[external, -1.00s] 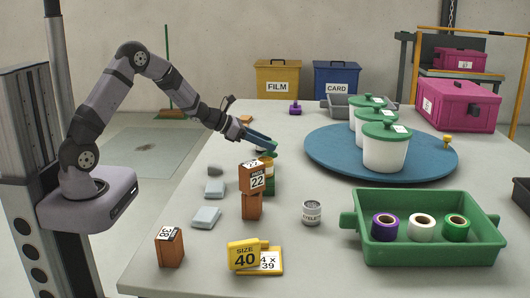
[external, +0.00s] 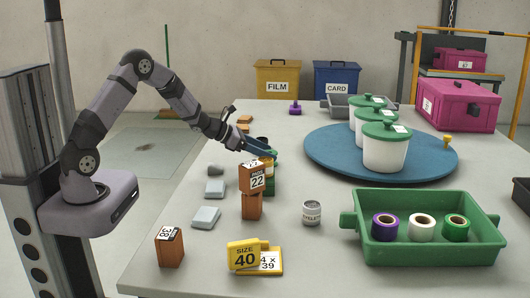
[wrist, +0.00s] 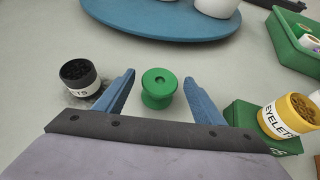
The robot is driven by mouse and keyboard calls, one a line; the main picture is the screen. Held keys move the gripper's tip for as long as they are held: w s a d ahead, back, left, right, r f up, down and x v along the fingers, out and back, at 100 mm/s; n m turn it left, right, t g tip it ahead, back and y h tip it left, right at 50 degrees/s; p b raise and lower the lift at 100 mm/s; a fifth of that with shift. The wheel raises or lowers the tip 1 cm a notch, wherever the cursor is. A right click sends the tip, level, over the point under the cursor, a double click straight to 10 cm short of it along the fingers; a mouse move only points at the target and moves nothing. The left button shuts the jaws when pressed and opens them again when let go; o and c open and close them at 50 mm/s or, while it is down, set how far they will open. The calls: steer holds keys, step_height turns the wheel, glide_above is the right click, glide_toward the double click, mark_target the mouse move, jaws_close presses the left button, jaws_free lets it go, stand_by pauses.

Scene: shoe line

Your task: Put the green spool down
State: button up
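A green spool (wrist: 158,90) with a small hole in its top stands upright on the grey table in the wrist view. My gripper (wrist: 159,80) is open, with one blue finger on each side of the spool and a visible gap on both sides. In the external view my gripper (external: 263,149) is low over the table, behind the stacked brown boxes. The spool cannot be made out clearly there.
A black-topped jar (wrist: 80,77) stands left of my gripper. A yellow eyelets jar (wrist: 289,116) on a green box (wrist: 250,121) stands close on the right. The blue turntable (external: 325,158) lies beyond. A green tray (external: 430,252) holds several rolls.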

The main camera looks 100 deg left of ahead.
steer(key=shift+r, duration=0.1)
steer(key=shift+r+p, duration=0.15)
steer(key=shift+p, duration=0.15)
steer(key=v, duration=1.2)
steer(key=shift+p, duration=0.3)
